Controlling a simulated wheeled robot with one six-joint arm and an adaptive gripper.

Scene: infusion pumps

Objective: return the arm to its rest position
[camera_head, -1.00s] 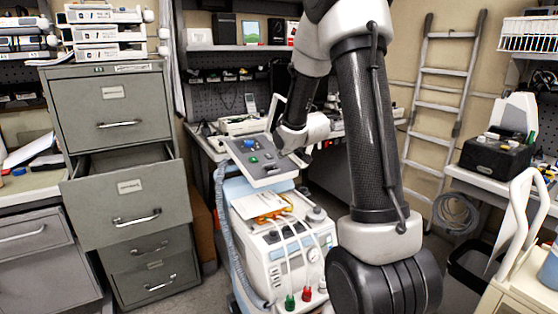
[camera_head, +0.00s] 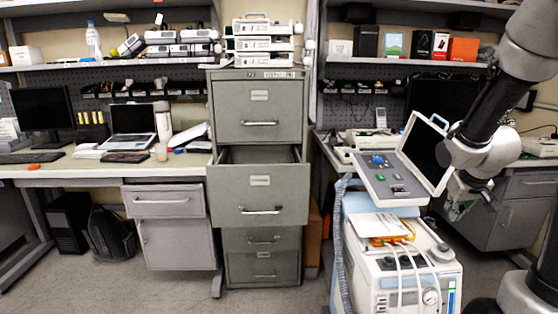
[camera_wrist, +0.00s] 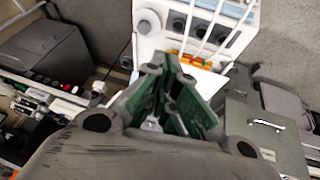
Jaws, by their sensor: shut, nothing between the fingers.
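My gripper (camera_head: 458,208) hangs at the right of the head view, pointing down, beside the right side of a white and blue medical machine (camera_head: 408,276). In the wrist view my gripper (camera_wrist: 172,95) shows its green-lined fingers shut with nothing held between them. The machine also shows at the top of the wrist view (camera_wrist: 190,28), beyond the fingertips. My arm rises to the upper right of the head view, with its upper part cut off by the edge.
A grey filing cabinet (camera_head: 258,108) has its second drawer (camera_head: 258,195) pulled open. White pump units (camera_head: 263,44) are stacked on top. The machine's control panel (camera_head: 388,180) and open screen (camera_head: 424,153) stand close to my wrist. Grey floor is clear before the cabinet.

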